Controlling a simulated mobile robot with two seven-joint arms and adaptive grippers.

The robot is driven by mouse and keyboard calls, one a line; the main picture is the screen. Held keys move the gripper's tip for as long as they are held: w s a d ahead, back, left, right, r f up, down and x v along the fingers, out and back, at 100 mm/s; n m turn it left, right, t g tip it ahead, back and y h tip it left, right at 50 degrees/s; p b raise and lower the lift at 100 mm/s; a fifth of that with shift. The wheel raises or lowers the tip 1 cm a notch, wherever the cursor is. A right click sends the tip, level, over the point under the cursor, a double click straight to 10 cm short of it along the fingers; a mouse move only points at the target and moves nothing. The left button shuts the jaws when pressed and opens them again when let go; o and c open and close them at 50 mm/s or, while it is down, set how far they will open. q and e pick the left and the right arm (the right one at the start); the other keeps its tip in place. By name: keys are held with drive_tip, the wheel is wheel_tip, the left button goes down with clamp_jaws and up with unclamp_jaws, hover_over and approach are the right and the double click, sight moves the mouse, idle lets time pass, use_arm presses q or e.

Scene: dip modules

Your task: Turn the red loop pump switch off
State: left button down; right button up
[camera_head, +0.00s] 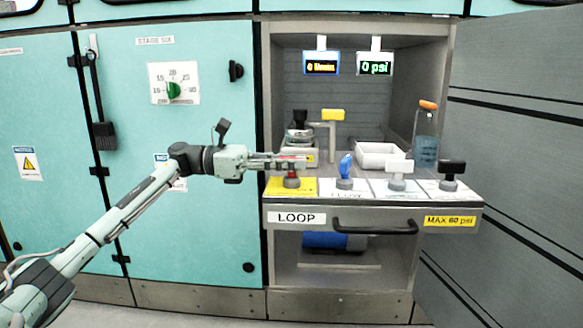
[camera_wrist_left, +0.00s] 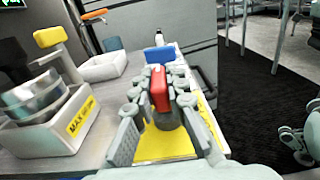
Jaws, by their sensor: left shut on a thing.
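The red loop pump switch (camera_wrist_left: 160,90) stands upright on the yellow plate (camera_head: 276,188) at the left end of the row of switches. My left gripper (camera_head: 297,162) reaches in from the left at the switch. In the left wrist view my left gripper (camera_wrist_left: 158,103) has its fingers on both sides of the red handle and is shut on it. In the head view the fingers partly cover the handle. The LOOP label (camera_head: 297,218) is on the drawer front below.
To the right stand a blue switch (camera_head: 346,166), a white switch (camera_head: 399,168) and a black switch (camera_head: 452,168).

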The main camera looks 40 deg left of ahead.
idle(0.4)
use_arm(q)
drive_tip(key=c, duration=1.5)
unclamp_jaws()
drive_tip(key=shift+d, duration=0.1)
drive_tip(key=shift+c, duration=0.2)
drive_tip(key=v, duration=1.2)
